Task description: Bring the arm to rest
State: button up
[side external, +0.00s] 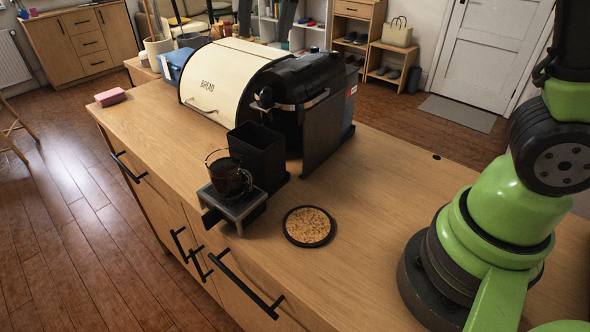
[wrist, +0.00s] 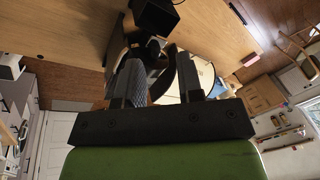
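My gripper (wrist: 158,68) shows in the wrist view. Its two dark fingers stand apart, with the counter scene visible between them and nothing held. The fingers themselves are outside the side external view, where only part of my green arm shows at the right edge, over the counter. The wooden counter (side external: 377,175) lies below. A glass cup with dark liquid (side external: 229,177) stands upright on a small grey-topped stand (side external: 233,206) near the counter's front edge. My arm is apart from the cup.
A round cork coaster (side external: 309,227) lies empty on the counter. Behind are a black open box (side external: 257,157), a black coffee machine (side external: 310,110) and a cream bread bin (side external: 226,82). A pink sponge (side external: 110,97) lies at the far left. The counter between the coaster and my base is clear.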

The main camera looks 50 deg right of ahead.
jog(key=s+d+n+t, duration=0.2)
jog(key=s, duration=0.6)
jog(key=s+d+f+n+t+y, duration=0.1)
jog(key=s+d+n+t, duration=0.1)
jog(key=s, duration=0.6)
jog(key=shift+d+n+y, duration=0.3)
jog(key=shift+d+n, duration=0.1)
jog(key=shift+d, duration=0.3)
